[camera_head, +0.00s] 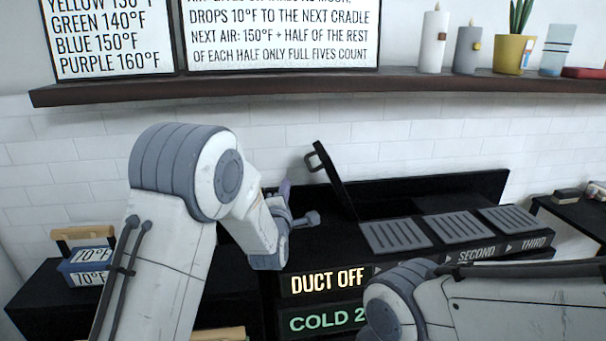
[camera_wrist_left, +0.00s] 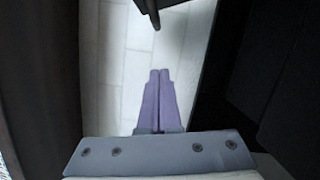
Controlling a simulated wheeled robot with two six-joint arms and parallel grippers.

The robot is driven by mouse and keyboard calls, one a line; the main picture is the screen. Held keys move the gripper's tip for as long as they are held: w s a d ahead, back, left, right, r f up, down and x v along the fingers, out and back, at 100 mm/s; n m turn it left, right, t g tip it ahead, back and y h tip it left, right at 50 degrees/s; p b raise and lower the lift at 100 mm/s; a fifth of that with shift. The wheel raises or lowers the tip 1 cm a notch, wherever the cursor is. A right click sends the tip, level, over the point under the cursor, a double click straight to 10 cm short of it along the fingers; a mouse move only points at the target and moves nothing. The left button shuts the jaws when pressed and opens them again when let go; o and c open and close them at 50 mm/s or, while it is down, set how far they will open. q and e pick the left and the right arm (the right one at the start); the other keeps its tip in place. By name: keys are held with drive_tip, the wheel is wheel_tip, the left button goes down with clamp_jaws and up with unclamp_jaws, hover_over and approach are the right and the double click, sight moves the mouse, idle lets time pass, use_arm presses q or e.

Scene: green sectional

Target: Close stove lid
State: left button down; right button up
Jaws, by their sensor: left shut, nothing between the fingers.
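The stove lid (camera_head: 336,183) is a thin dark panel that stands raised and tilted at the left of the stove (camera_head: 440,198).
Three grey grates (camera_head: 395,236) lie on the stove, right of the lid. Lit signs (camera_head: 327,280) are on its front. A blue box (camera_head: 88,262) stands on the dark counter at left. A shelf (camera_head: 300,86) with candles and a plant runs above.

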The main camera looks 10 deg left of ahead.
use_arm(q)
drive_tip(key=w+d+r+p, duration=0.1)
drive_tip(key=w+d, duration=0.2)
drive_tip(key=w, duration=0.2)
drive_tip(key=shift+w+d, duration=0.3)
drive_tip(key=shift+r, duration=0.25)
